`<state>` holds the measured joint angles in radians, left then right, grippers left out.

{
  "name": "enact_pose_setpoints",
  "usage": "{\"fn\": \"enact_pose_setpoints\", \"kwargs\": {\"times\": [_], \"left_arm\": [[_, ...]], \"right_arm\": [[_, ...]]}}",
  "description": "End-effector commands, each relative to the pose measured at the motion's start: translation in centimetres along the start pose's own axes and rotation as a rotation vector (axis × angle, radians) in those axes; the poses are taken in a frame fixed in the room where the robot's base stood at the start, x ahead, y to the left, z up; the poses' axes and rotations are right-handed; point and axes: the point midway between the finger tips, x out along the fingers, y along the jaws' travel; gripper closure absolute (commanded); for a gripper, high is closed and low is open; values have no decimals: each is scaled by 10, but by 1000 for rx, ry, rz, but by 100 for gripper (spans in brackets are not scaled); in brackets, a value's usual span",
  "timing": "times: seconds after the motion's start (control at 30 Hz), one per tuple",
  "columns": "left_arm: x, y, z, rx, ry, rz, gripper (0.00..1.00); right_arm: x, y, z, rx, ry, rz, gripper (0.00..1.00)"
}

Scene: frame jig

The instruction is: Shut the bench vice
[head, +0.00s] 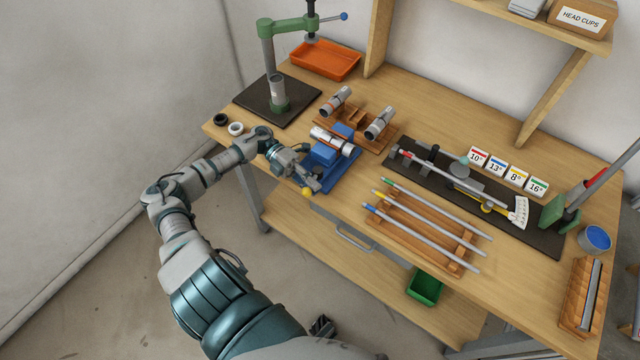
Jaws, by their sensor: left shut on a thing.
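The blue bench vice (323,155) stands at the front edge of the bench, left of the middle. A silver tube with a reddish mark (332,141) lies between its two blue jaws. I cannot tell if both jaws touch it. A grey handle with a yellow ball end (307,191) is at the vice's front. My left gripper (306,174) reaches in from the left and is shut on the vice handle; its fingers partly hide the handle and the vice's front.
A wooden rack with grey tubes (360,143) stands right behind the vice. A green press (266,55) and two small rings (235,129) are to the left. A rack of long rods (420,240) lies to the right. A drawer handle (353,238) juts below.

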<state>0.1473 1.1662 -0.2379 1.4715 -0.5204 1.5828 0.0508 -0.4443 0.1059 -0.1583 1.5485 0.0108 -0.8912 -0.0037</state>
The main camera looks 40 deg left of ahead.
Motion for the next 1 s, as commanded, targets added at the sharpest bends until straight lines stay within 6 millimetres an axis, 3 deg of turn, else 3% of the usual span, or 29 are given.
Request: {"fn": "enact_pose_setpoints", "kwargs": {"times": [0.03,0.43,0.47,0.6,1.0], "left_arm": [[3,9,-7,-15,30,8,100],[2,9,-8,-14,33,8,100],[2,9,-8,-14,33,8,84],[2,8,-8,-12,32,8,49],[-10,6,-2,-9,20,2,48]], "right_arm": [[0,0,-1,0,1,0,60],[-2,-2,-5,-1,-1,5,60],[-2,-2,-5,0,-1,5,60],[-2,-1,-6,0,1,5,60],[-1,-2,-1,-1,-5,2,60]]}}
